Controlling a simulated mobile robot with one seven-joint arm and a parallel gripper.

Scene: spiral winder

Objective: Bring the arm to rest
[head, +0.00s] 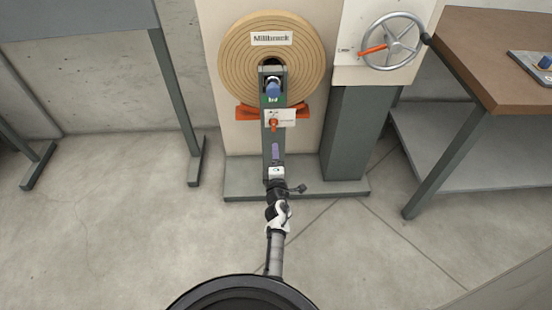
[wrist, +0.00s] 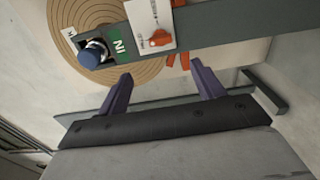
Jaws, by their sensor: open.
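My gripper (head: 275,147) is in the head view, at the end of my arm in front of the winder's green-grey post. In the wrist view my gripper (wrist: 161,70) shows two purple fingers apart with nothing between them. Beyond the fingertips is the winder's arm with a blue knob (wrist: 92,56), a green marking and a white plate (wrist: 150,22) with an orange switch (wrist: 160,38). The blue knob also shows in the head view (head: 273,90). The fingers look apart from these parts, though the exact gap is hard to tell.
The large tan spiral disc (head: 237,60) stands behind the post, with an orange bracket (head: 245,112) below. A silver handwheel (head: 393,41) is at the upper right. A brown-topped bench (head: 490,45) stands at right, a grey table (head: 80,18) at left. The floor (head: 110,230) is open.

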